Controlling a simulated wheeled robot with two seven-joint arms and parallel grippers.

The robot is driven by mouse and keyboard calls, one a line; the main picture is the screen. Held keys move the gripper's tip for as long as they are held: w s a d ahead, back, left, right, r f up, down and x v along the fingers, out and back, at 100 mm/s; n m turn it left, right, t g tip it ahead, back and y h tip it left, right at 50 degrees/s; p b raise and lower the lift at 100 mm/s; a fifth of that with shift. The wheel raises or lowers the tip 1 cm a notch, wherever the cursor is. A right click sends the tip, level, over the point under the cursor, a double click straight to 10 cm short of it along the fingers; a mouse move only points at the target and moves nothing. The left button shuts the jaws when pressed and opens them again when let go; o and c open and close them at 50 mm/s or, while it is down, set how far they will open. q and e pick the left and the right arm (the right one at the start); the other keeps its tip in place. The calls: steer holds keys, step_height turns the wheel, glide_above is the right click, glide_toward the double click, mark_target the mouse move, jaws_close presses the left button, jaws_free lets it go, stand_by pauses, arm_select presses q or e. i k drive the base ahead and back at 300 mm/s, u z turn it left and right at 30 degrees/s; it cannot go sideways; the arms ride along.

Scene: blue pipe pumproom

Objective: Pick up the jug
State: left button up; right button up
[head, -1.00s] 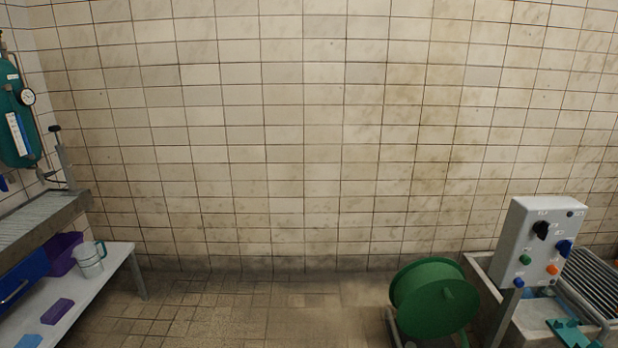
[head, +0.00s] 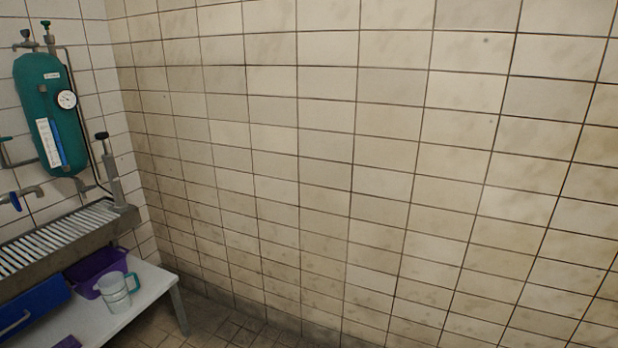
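The jug (head: 115,292) is a clear, whitish cup shape with a teal handle on its right side. It stands upright on a low white table (head: 150,297) at the lower left of the head view, in front of a purple bin. Neither of my grippers shows in the head view.
The purple bin (head: 92,268) stands right behind the jug. A grated metal sink or drainer (head: 70,240) overhangs the table's left side, with a blue drawer (head: 30,312) below. A teal tank (head: 48,115) with a gauge hangs on the wall. Tiled floor (head: 225,325) is clear right of the table.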

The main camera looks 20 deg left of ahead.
mark_target(113, 287)
steer(key=u, duration=1.05)
steer(key=i, duration=1.1)
steer(key=u, duration=1.15)
